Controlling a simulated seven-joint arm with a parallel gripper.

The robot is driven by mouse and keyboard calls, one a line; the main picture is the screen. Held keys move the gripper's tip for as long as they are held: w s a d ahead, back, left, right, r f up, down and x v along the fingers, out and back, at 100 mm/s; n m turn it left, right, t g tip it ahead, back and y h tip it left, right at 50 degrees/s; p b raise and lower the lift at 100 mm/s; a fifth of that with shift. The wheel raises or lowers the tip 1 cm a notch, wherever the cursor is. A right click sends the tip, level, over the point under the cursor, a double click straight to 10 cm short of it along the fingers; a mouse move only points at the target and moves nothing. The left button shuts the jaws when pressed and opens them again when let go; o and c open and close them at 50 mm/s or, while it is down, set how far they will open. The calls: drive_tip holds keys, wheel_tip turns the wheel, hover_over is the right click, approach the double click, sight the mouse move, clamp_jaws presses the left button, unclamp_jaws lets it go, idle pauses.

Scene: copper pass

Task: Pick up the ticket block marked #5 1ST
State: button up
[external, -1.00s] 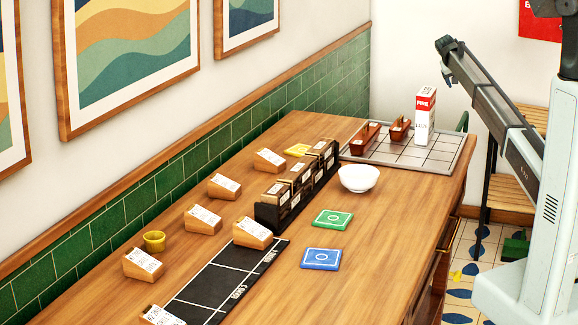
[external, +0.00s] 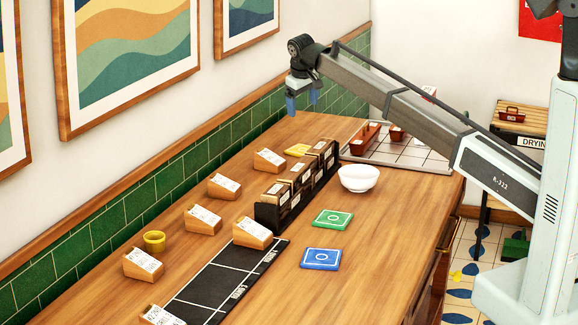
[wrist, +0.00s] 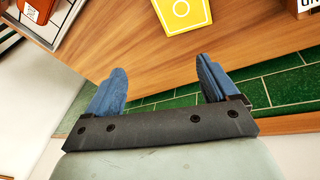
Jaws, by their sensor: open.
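Several wooden ticket blocks with white labelled faces stand on the counter in the external view: one at the back (external: 269,161), one behind the rack (external: 224,186), one left of centre (external: 203,219), one by the black mat (external: 252,233), one at the left (external: 142,264) and one at the front edge (external: 162,315). Their print is too small to read, so I cannot tell which is #5 1ST. My gripper (external: 301,103) is open and empty above the far part of the counter, apart from every block. Its two blue fingers (wrist: 160,88) show in the wrist view.
A dark rack (external: 296,187) stands mid-counter beside a white bowl (external: 359,178). A grey tray (external: 420,155) is at the far right. The green-tiled wall borders the counter.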

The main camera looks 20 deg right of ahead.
drive_tip(key=s+a+n+g, duration=0.1)
drive_tip(key=s+a, duration=0.3)
drive_tip(key=a, duration=0.3)
drive_tip(key=s+a+n+y, duration=0.1)
drive_tip(key=s+a+n, duration=0.1)
drive_tip(key=s+a, duration=0.35)
drive_tip(key=s+a+n+g, duration=0.1)
drive_tip(key=s+a, duration=0.1)
drive_tip(key=a, duration=0.6)
drive_tip(key=r+n+g, duration=0.1)
drive_tip(key=n, duration=0.2)
hover_over(223, 181)
drive_tip(key=s, duration=0.1)
drive_tip(key=shift+y, duration=0.4)
wheel_tip(223, 181, down, 8)
drive_tip(key=shift+d+f, duration=0.15)
drive_tip(key=shift+w+a+f, duration=0.1)
drive_tip(key=shift+w+f, duration=0.05)
drive_tip(key=shift+f, duration=0.75)
drive_tip(key=shift+w+a+f, duration=0.1)
drive_tip(key=shift+w+f, duration=0.05)
drive_tip(key=shift+f, duration=0.75)
drive_tip(key=shift+w+a+f, duration=0.1)
drive_tip(key=shift+w+f, duration=0.05)
drive_tip(key=shift+f, duration=0.75)
drive_tip(key=c, duration=1.1)
